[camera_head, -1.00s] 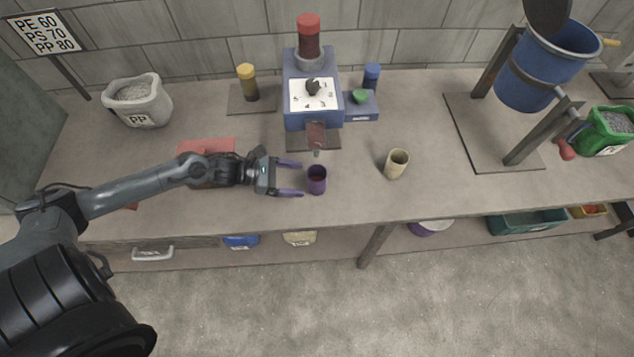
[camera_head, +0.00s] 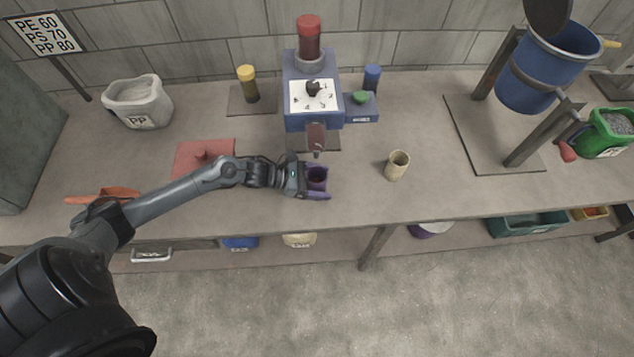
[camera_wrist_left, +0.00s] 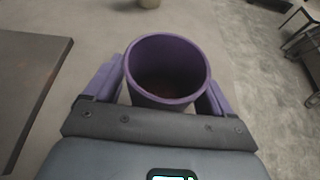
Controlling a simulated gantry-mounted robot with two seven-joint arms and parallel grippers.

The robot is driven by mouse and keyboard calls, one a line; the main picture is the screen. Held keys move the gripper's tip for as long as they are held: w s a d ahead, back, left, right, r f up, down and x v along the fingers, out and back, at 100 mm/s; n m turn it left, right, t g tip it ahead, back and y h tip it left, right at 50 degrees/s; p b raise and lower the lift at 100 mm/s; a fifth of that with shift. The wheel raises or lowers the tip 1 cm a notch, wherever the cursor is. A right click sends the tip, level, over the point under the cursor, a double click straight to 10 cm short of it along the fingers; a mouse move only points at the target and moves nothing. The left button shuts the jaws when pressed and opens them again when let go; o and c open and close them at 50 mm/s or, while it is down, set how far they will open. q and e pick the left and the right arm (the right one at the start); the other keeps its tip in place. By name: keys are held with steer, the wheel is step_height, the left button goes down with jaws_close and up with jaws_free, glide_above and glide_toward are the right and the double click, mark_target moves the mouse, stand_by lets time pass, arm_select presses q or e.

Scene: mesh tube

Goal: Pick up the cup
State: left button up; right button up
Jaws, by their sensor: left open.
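A purple cup (camera_head: 317,179) stands upright on the bench in front of the dosing machine. It also shows in the left wrist view (camera_wrist_left: 167,68), with something dark reddish in its bottom. My left gripper (camera_head: 316,181) is open, with one purple finger on each side of the cup. In the left wrist view the two fingers (camera_wrist_left: 166,92) flank the cup close by; I cannot tell whether they touch it. A beige cup (camera_head: 397,166) stands upright on the bench to the right. My right gripper is not in view.
The blue-grey machine (camera_head: 311,127) with a dial stands just behind the purple cup. A blue drum (camera_head: 543,68) on a stand is at the right. A red mat (camera_head: 204,155) and an orange scoop (camera_head: 103,194) lie at the left.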

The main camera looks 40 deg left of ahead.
arm_select(q)
steer(key=c, duration=1.1)
steer(key=shift+r, duration=0.3)
